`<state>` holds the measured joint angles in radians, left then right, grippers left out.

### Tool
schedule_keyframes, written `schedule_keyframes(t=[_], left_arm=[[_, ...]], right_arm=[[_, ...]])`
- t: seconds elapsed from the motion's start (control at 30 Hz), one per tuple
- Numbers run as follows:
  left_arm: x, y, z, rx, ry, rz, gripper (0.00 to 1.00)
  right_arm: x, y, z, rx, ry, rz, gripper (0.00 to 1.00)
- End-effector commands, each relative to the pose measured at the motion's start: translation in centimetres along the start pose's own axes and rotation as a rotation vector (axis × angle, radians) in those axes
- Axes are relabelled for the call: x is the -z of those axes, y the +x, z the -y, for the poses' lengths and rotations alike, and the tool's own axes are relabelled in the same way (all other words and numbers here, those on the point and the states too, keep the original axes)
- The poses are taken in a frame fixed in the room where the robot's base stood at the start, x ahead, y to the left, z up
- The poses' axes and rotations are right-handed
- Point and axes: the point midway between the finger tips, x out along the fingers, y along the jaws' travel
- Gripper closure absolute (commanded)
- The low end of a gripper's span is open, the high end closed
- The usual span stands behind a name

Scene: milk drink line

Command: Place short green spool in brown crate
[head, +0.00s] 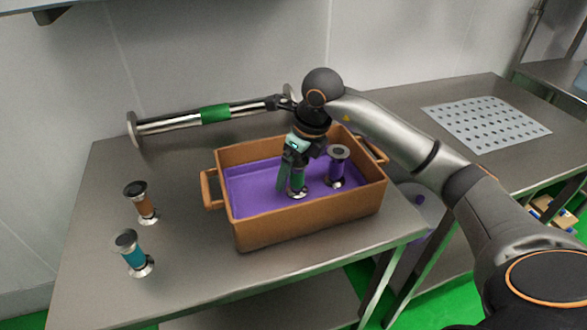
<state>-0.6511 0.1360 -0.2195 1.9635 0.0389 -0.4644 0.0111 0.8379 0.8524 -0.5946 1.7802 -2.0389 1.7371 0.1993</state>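The short green spool (298,180) stands upright inside the brown crate (310,214), its silver base on or very near the purple floor. My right gripper (291,176) reaches down into the crate from above, right at the spool. One finger shows along the spool's left side; the other finger and the spool's top are hidden, so whether the fingers grip it is unclear. My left gripper is out of view.
A purple spool (338,167) stands in the crate, right of the green one. An orange-brown spool (141,203) and a blue spool (133,254) stand on the table at left. A long green-banded roller (215,113) lies behind the crate. A perforated plate (485,124) lies at right.

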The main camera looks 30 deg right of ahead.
Motion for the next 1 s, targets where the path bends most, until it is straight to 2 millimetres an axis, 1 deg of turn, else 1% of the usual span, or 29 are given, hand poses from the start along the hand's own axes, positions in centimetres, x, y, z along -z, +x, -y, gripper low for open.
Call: schedule_keyframes(t=[0.23,0.37,0.47,0.6,0.8,0.9,1.0], left_arm=[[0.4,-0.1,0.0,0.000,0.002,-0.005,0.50],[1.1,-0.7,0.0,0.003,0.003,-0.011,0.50],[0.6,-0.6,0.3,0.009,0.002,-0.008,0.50],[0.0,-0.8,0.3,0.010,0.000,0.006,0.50],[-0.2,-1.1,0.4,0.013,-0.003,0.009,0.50],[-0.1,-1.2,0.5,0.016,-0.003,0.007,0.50],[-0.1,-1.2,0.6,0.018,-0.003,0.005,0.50]], right_arm=[[-0.1,-0.2,0.0,0.000,0.000,0.000,0.09],[-0.4,-1.4,0.0,0.000,0.000,0.002,0.09],[-0.5,-3.0,0.1,0.002,-0.001,0.006,0.09],[-0.5,-6.4,0.1,0.003,0.000,0.006,0.09],[-0.4,-10.5,0.0,0.003,0.000,0.005,0.09],[-0.4,-11.9,0.0,0.002,0.000,0.004,0.09],[-0.4,-12.8,0.0,0.001,0.000,0.002,0.09]])
